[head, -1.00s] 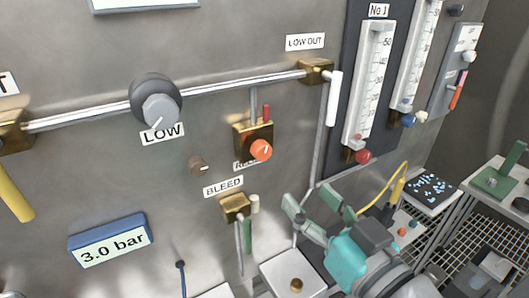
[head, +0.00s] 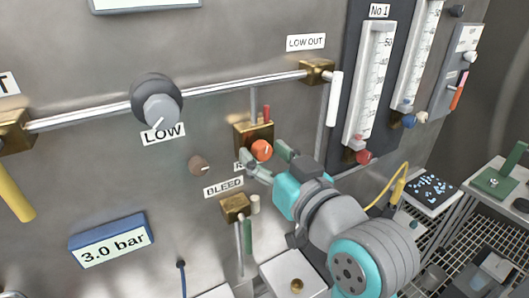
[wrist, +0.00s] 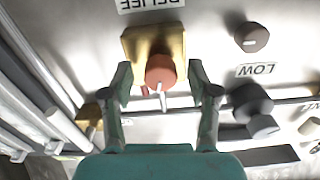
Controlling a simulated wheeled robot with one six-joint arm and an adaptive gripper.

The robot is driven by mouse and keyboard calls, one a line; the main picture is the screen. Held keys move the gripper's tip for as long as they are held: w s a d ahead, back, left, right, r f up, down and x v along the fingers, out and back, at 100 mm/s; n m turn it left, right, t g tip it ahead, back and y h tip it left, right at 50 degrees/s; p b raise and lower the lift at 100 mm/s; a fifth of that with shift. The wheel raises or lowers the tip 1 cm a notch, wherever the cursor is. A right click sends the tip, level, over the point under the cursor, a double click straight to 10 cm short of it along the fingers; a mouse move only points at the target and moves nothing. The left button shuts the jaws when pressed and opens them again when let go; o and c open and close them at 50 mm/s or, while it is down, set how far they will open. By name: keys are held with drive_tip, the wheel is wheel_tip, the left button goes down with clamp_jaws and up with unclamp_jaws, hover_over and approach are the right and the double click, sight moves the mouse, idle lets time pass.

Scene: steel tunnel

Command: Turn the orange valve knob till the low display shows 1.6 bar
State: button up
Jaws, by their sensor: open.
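The orange valve knob (head: 262,149) sits on a brass block (head: 241,133) on the steel wall, below the pipe. In the wrist view, the knob (wrist: 160,70) is framed between my two fingertips, with a gap on each side. My gripper (head: 266,156) is open and empty at the knob, coming from the lower right. I cannot tell how deep the fingers reach around it. A white mark shows on the knob. The low display (head: 110,240) at lower left reads 3.0 bar. The RELIEF label (wrist: 151,3) appears upside down in the wrist view; my gripper mostly hides it in the head view.
A large grey knob (head: 160,105) labelled LOW is on the pipe (head: 225,88). A small brown knob (head: 199,165) is left of my gripper. The brass bleed valve (head: 235,207) lies just below. A white-handled valve (head: 334,98) and gauge tubes (head: 370,85) stand to the right.

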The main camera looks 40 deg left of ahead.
drive_tip(key=shift+w+a, duration=0.15)
drive_tip(key=shift+a, duration=0.25)
drive_tip(key=shift+c, duration=0.3)
clamp_jaws()
drive_tip(key=shift+m, duration=2.1)
drive_tip(key=shift+o, duration=0.3)
unclamp_jaws()
drive_tip(key=shift+d, duration=0.1)
drive_tip(key=v, duration=1.2)
